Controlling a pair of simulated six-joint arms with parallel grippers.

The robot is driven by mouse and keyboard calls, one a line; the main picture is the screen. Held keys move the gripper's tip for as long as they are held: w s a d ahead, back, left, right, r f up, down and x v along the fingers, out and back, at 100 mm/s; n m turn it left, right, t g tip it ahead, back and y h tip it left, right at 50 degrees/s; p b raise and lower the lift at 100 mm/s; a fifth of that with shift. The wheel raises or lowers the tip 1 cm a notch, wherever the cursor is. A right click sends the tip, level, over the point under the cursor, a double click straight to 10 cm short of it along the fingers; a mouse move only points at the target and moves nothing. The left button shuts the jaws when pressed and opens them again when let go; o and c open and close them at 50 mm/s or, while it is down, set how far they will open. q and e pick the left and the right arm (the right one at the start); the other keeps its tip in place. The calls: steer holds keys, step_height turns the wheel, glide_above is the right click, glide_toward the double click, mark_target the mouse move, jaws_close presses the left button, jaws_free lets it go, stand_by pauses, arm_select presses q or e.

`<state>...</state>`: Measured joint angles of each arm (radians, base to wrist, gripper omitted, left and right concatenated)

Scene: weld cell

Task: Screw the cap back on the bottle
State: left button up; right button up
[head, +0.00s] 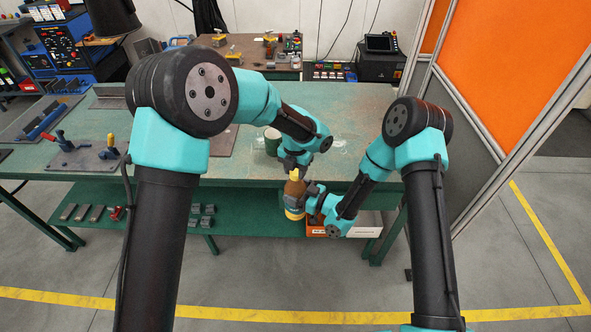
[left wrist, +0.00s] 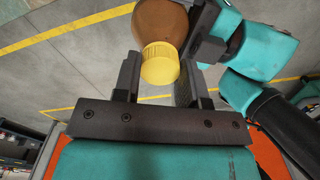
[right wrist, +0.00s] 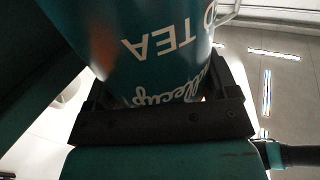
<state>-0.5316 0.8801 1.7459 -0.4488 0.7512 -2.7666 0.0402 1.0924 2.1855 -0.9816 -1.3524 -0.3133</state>
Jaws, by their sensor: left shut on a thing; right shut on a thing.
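The brown bottle (head: 296,190) is held upright in front of the table's front edge, with a yellow band low on its side. Its yellow cap (left wrist: 160,64) is at the bottle's top, between the fingers of my left gripper (left wrist: 158,82); I cannot tell how far it is threaded. My left gripper (head: 294,168) is shut on the cap from above. My right gripper (head: 307,192) is shut on the bottle's body from the right. In the right wrist view, a teal surface with white lettering (right wrist: 160,50) fills the space between the jaws; the bottle's lower end is hidden there.
The green table (head: 365,110) lies behind the bottle, with a dark green cylinder (head: 272,142) near its front edge. A lower shelf (head: 250,222) carries small metal blocks and an orange-and-white box (head: 355,227). An orange partition (head: 520,60) stands at right. The floor in front is clear.

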arm_select(q)
steer(key=shift+m, duration=0.5)
steer(key=o, duration=0.9)
steer(key=shift+r, duration=2.3)
steer(key=shift+c, duration=0.5)
steer(key=shift+n, duration=0.3)
